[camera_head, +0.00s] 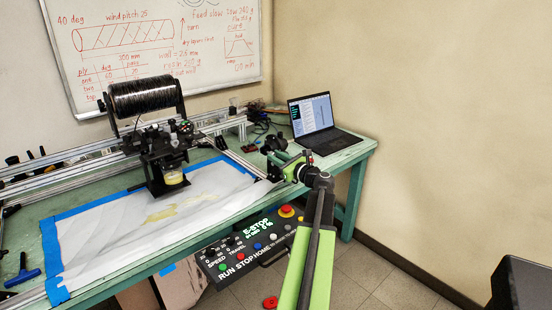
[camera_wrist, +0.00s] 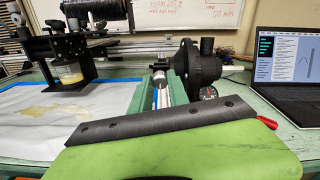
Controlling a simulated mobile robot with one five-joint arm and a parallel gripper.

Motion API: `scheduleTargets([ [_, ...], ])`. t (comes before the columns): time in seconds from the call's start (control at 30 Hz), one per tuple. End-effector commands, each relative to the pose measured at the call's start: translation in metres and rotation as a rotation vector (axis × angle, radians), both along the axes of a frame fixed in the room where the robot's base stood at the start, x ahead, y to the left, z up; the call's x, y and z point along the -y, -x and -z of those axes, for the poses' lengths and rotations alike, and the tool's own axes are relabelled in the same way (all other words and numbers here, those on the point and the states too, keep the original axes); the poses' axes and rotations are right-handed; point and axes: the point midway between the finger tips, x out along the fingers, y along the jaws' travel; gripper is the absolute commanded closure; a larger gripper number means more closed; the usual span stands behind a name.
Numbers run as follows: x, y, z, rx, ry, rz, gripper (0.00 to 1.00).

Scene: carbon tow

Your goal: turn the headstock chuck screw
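The headstock (camera_wrist: 198,65) is a round black unit at the end of the metal rails in the wrist view. In the head view the headstock (camera_head: 273,145) stands near the table's right end. I cannot make out the chuck screw. My lime-green and black arm reaches up from the bottom of the head view, and my gripper (camera_head: 291,168) is close in front of the headstock.
An open laptop (camera_head: 318,120) sits right of the headstock. A black tow spool (camera_head: 143,97) stands over a carriage (camera_head: 160,150) and a yellow resin cup (camera_head: 173,178). A control panel (camera_head: 250,243) with buttons hangs at the table's front edge.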

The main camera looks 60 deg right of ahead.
Motion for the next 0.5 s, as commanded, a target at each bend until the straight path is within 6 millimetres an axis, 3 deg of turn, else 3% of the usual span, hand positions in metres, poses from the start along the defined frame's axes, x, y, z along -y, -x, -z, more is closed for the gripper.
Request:
scheduleTargets([
  [0.5, -0.0002, 0.0006, 0.0003, -0.020, 0.057, -0.002, 1.00],
])
